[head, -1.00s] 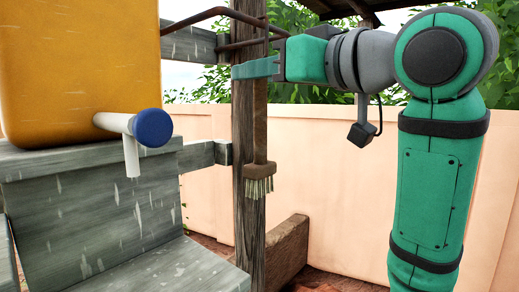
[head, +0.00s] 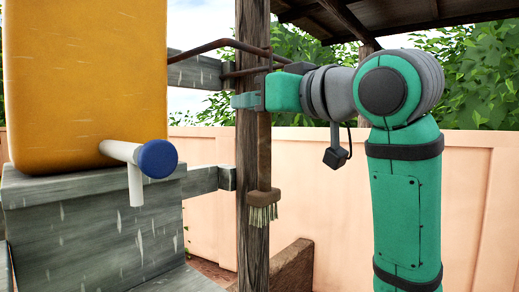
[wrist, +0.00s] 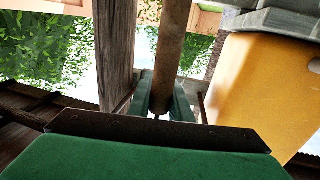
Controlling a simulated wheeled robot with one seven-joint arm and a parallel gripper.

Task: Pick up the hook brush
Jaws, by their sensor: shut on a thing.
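The hook brush (head: 263,197) hangs upright in front of the wooden post, with a brown handle and pale bristles at its lower end. My gripper (head: 245,100) reaches in from the right at the upper part of the handle and is shut on it. In the wrist view the brush handle (wrist: 171,50) runs down between the two green fingers of my gripper (wrist: 167,98). The brush's top end is hidden behind the gripper and the metal bars in the head view.
The wooden post (head: 252,240) stands right behind the brush. Rusty metal bars (head: 215,45) extend from it near the gripper. A yellow tank (head: 85,80) with a blue-capped tap (head: 157,158) stands on a grey stepped block (head: 95,215) at left. A pink wall (head: 330,200) lies behind.

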